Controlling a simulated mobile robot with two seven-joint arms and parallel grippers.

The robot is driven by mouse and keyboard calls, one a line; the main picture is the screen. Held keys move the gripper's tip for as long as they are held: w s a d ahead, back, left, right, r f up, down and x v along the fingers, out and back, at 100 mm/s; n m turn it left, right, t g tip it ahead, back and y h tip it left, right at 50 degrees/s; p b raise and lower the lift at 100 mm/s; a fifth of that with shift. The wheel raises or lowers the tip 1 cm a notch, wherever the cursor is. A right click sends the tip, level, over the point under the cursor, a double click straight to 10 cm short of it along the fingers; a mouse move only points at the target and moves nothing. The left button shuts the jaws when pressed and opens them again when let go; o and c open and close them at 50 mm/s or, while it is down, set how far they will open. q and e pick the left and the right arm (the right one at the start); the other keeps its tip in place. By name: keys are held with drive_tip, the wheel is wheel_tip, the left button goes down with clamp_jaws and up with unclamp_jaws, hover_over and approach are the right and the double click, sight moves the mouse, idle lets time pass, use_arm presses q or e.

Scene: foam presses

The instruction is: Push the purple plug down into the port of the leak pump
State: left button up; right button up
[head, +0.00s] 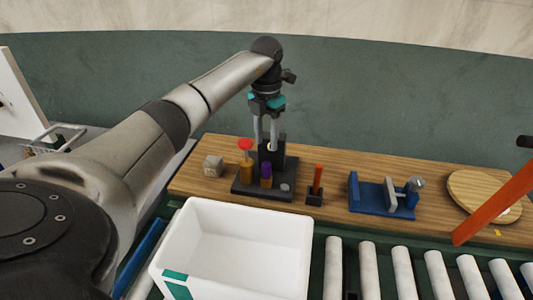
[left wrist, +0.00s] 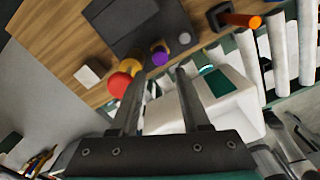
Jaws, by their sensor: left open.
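The leak pump (head: 248,187) is a dark base with a raised block at its back, standing on the wooden bench. The purple plug (head: 266,169) stands upright in a short brass port at the pump's front; its purple top also shows in the left wrist view (left wrist: 160,57). How deep it sits I cannot tell. A red knob (head: 245,144) tops a brass post to its left. My left gripper (head: 266,146) points down over the pump, its fingers apart and empty. In the left wrist view the plug shows just beyond and between the fingertips (left wrist: 160,72). My right gripper is not seen.
A white bin (head: 206,274) stands in front of the pump, by the rollers (head: 368,270). A grey cube (head: 213,166) lies left. An orange-handled tool (head: 317,178) in a black holder, a blue fixture (head: 372,198) and a round board (head: 470,186) stand right.

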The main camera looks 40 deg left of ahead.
use_arm(q)
drive_tip(key=shift+r, duration=1.45)
